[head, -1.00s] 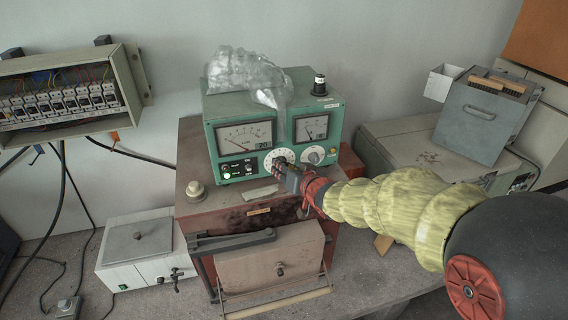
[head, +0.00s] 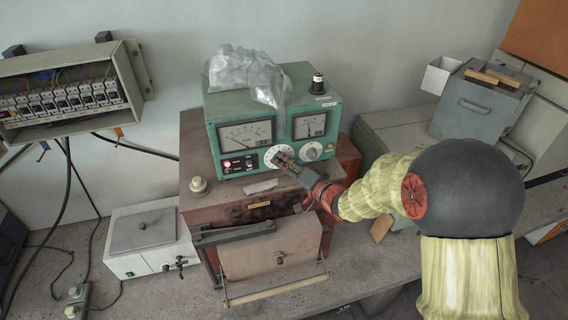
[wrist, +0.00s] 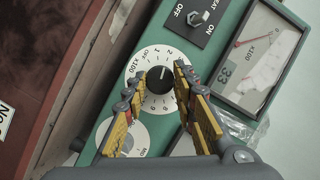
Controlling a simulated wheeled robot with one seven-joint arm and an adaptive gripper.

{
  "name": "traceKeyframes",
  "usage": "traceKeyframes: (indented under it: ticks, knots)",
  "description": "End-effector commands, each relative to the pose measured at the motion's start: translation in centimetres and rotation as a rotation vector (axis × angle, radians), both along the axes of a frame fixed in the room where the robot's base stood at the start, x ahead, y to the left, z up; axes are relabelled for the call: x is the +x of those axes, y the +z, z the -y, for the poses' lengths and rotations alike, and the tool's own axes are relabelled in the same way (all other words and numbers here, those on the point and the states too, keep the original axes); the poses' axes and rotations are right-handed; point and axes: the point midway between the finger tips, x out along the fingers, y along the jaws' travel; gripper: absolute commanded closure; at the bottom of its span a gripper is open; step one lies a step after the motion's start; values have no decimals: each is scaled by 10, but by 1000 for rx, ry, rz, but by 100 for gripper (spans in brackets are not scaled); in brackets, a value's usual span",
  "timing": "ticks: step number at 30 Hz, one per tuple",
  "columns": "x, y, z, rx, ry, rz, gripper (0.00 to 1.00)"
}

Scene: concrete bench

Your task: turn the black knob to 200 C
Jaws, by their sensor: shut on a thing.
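The black knob (wrist: 160,80) sits at the centre of a white numbered dial (wrist: 140,62) on the green control unit (head: 222,104). Its white pointer line points roughly to the top of the wrist view, near small numerals; the exact setting is too small to read surely. My gripper (wrist: 157,84) has its yellow-padded fingers on either side of the knob and is shut on it. In the head view my gripper (head: 281,158) reaches the left dial from the lower right, covering much of the knob.
A second knob (head: 312,152) lies close beside the gripper. Crumpled clear plastic (head: 247,75) lies on the unit. A furnace door handle (head: 278,290) projects below.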

Motion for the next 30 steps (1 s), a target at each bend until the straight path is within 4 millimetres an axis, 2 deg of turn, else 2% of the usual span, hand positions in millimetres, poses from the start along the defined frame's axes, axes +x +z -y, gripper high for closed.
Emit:
traceKeyframes:
  ticks: [19,20,30]
  knots:
    - [0,0,0,51,-1,-15,98]
    - [0,0,0,51,-1,-15,72]
    - [0,0,0,50,-1,-14,55]
